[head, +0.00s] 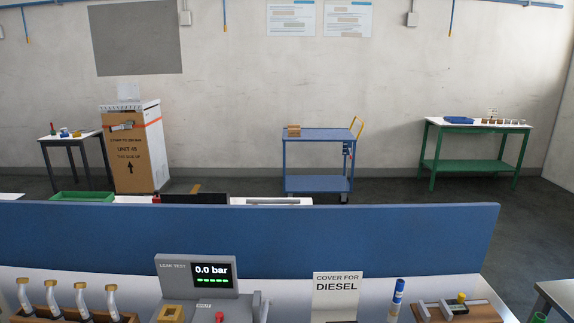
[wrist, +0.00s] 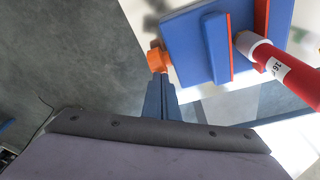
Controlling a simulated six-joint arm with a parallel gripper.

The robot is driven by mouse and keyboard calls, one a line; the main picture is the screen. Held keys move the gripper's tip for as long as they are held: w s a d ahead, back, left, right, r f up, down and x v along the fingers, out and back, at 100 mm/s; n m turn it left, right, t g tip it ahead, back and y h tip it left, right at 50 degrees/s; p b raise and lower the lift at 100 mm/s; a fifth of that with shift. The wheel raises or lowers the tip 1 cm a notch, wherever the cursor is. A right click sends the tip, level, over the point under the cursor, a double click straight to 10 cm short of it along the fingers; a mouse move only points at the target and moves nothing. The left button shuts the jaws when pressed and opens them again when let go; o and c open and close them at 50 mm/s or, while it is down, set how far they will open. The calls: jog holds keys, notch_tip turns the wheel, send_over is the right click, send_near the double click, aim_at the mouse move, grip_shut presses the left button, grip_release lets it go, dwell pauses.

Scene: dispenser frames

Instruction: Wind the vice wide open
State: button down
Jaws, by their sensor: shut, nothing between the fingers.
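The blue vice (wrist: 183,48) is at the top of the wrist view, with two upright blue jaws faced in red. A gap shows between the jaws. A red cylinder (wrist: 290,75) with a white label reading 16 reaches in from the right, its pale end at the gap; I cannot tell if it is clamped. An orange part (wrist: 155,61) sticks out at the vice's left side and looks like the handle or its hub. My gripper (wrist: 158,80) is shut and empty, its fingertips just by the orange part; contact is unclear. I make out neither vice nor gripper in the head view.
In the head view a blue screen (head: 250,236) stands behind a bench with a leak tester (head: 196,277), a diesel cover sign (head: 337,297) and bent tubes. A blue trolley (head: 318,135) and green table (head: 475,167) stand farther back. Grey floor fills the wrist view's left.

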jog(key=shift+s+a+f, duration=0.1)
jog(key=shift+a+f, duration=0.25)
jog(key=shift+a, duration=0.25)
dwell(0.3)
jog(key=shift+a+r+b, duration=0.2)
jog(key=shift+a+b, duration=0.2)
jog(key=shift+a, duration=0.35)
dwell(1.6)
dwell(0.4)
jog(key=shift+r+p, duration=0.5)
jog(key=shift+r, duration=0.25)
jog(key=shift+d, duration=0.2)
jog(key=shift+d+p, duration=0.4)
jog(key=shift+d, duration=0.75)
jog(key=shift+f+b, duration=0.5)
jog(key=shift+f, duration=0.2)
